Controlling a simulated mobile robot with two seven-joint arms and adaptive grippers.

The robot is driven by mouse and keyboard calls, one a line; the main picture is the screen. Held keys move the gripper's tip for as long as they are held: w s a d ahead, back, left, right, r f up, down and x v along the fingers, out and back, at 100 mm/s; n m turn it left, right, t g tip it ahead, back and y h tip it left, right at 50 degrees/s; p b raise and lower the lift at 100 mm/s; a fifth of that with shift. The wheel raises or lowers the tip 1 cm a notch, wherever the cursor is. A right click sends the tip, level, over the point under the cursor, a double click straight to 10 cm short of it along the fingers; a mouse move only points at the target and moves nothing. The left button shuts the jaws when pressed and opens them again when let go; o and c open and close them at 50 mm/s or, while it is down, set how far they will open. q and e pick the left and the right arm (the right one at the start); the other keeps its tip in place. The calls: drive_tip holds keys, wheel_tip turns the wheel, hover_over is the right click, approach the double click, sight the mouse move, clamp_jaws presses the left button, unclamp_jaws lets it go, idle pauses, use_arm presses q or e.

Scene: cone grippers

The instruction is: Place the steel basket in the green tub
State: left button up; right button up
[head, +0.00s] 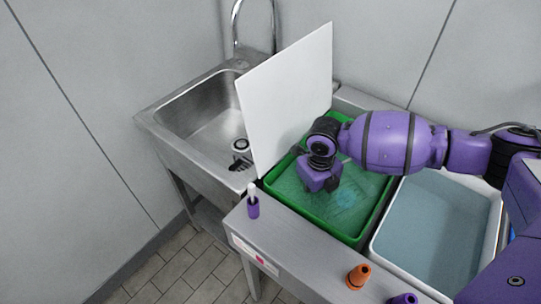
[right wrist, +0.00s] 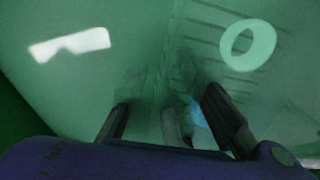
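The green tub (head: 352,238) stands in the counter, with green see-through liquid in it. My right gripper (head: 322,186) points down over the left part of this tub. In the right wrist view its two fingers (right wrist: 172,118) are apart. A greyish upright piece (right wrist: 170,127) shows between them, touching neither finger as far as I can see. The steel basket cannot be made out clearly. Faint parallel lines and a pale bluish patch show through the green in the right wrist view, and I cannot tell whether they belong to it. My left gripper is not in view.
A white upright panel (head: 288,95) stands between the tub and the steel sink (head: 205,115). A white tub (head: 435,225) with bluish liquid is at the right. Along the front ledge stand a purple item with a white top (head: 253,205), an orange cone (head: 358,277) and a purple cone (head: 403,299).

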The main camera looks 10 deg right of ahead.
wheel_tip(320, 180, up, 12)
drive_tip(key=shift+a+r+p, duration=0.15)
drive_tip(key=shift+a+p, duration=0.05)
drive_tip(key=shift+p, duration=0.1)
drive_tip(key=shift+s, duration=0.1)
idle(1.1)
